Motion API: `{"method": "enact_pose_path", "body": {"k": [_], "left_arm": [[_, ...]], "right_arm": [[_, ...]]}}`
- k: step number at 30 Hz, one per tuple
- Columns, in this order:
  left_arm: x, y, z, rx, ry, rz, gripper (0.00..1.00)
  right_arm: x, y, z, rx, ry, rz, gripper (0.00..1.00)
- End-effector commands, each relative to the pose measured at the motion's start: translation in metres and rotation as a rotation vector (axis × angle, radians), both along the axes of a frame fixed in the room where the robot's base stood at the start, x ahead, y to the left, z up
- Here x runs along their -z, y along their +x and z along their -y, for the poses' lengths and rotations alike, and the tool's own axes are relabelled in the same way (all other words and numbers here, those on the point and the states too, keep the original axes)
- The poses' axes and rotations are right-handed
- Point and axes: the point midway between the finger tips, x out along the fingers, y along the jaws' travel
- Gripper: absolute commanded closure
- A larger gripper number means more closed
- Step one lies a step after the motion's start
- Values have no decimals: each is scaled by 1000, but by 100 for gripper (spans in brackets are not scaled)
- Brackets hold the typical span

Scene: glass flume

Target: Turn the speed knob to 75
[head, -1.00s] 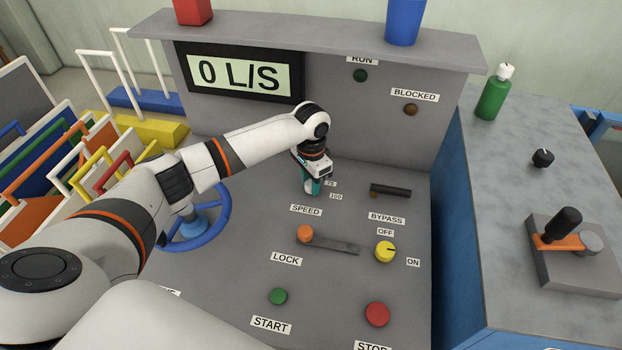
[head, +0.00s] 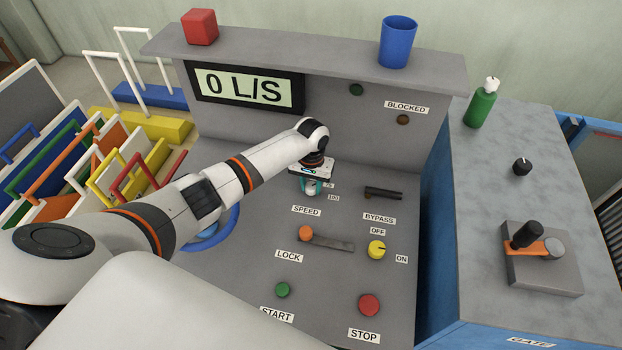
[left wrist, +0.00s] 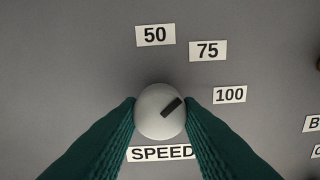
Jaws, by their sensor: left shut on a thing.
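The speed knob (left wrist: 153,119) is round and pale grey, with a dark pointer mark, above the SPEED label (left wrist: 160,153) in the left wrist view. The mark points up and right, between the 75 label (left wrist: 207,50) and the 100 label (left wrist: 229,95), and looks nearer the 75 direction. The 50 label (left wrist: 155,35) is straight above the knob. My left gripper (left wrist: 160,112) is shut on the knob, one teal finger on each side. In the head view my left gripper (head: 311,187) hides most of the knob and the scale. My right gripper is not in view.
The display (head: 245,88) reads 0 L/S. The bypass handle (head: 383,193), yellow knob (head: 376,250), orange-ended lock lever (head: 330,241), green start button (head: 283,290) and red stop button (head: 369,305) share the panel. A blue wheel (head: 222,235) is partly behind my left arm.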

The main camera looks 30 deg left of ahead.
Motion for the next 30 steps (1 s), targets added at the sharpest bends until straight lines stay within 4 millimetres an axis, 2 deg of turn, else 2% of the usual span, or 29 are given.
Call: {"method": "enact_pose_path", "body": {"k": [6, 20, 21, 24, 30], "left_arm": [[-2, 2, 0, -55, 0, 5, 91], [-2, 2, -1, -67, 0, 7, 91], [-2, 2, -1, -67, 0, 7, 64], [-2, 2, 0, -66, 0, 6, 47], [-1, 1, 0, -66, 1, 4, 47]], "right_arm": [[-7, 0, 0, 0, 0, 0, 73], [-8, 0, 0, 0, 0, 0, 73], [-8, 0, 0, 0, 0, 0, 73], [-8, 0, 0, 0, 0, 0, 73], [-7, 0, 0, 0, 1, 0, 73]]}}
